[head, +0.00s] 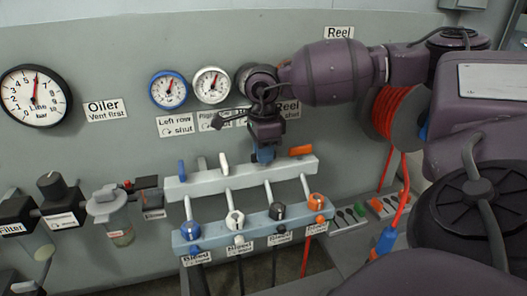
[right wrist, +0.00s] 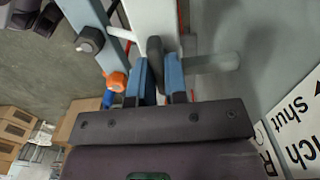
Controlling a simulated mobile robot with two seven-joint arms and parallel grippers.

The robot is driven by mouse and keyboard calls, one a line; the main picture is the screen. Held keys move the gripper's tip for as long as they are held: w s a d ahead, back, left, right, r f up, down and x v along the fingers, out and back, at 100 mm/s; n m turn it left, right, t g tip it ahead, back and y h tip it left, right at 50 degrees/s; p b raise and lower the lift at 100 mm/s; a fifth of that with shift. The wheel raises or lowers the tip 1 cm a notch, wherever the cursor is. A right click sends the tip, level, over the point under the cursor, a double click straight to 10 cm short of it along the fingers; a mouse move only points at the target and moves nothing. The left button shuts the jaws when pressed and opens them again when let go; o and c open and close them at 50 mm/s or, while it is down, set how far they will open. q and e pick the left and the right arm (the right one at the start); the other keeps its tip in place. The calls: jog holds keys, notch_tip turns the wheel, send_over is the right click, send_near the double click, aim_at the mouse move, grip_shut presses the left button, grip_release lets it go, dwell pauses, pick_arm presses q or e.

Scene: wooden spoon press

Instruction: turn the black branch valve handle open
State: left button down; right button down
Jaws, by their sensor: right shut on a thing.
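The black branch valve handle (right wrist: 155,52) shows in the right wrist view as a dark rounded lever on the pale upper rail. My right gripper (right wrist: 161,84) is shut on it, with one blue fingertip on each side. In the head view, my right gripper (head: 265,153) reaches down to the upper rail (head: 240,179), between the white handle and the orange handle. It hides the black handle there. My left gripper is in neither view.
On the upper rail, the blue handle (head: 182,168) and white handle (head: 223,163) stand up; the orange handle (head: 301,151) lies along the rail. Below, the lower rail (head: 215,236) carries a black bleed knob (head: 278,211) and an orange one (head: 316,202). An orange hose reel (head: 397,115) is at right.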

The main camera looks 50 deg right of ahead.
jog(key=shift+n, duration=2.1)
jog(key=n, duration=0.5)
jog(key=n+b, duration=0.1)
jog(key=n, duration=0.4)
jog(key=shift+r+n+b, duration=0.1)
jog(key=shift+n+b, duration=0.25)
jog(key=shift+n, duration=1.35)
